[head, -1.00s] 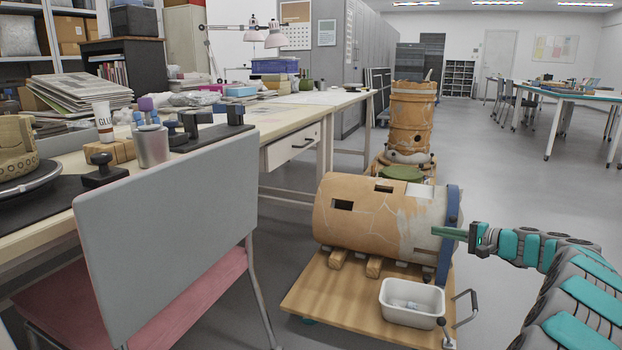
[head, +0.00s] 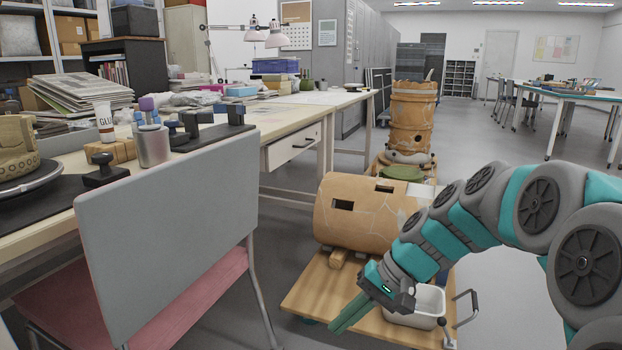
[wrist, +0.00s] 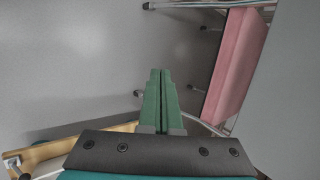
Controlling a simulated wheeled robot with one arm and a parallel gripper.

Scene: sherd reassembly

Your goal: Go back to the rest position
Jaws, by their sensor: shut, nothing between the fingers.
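My gripper (head: 350,314) has green fingers, and they are closed together with nothing between them. In the head view it hangs above the near part of the wooden dolly (head: 305,287), just left of the white tub (head: 425,305), pointing down and to the left. In the wrist view the gripper (wrist: 161,75) points over grey floor, with the pink chair seat (wrist: 237,60) to its right. My arm hides the right end of the big clay vessel (head: 350,215), which lies on its side on the dolly.
The grey-backed chair (head: 170,240) stands left of the dolly, close to my gripper. Behind it is the long worktable (head: 270,125) with a sherd vessel, weights and papers. A second upright clay vessel (head: 412,115) stands farther back. Floor at the right (head: 470,130) is open.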

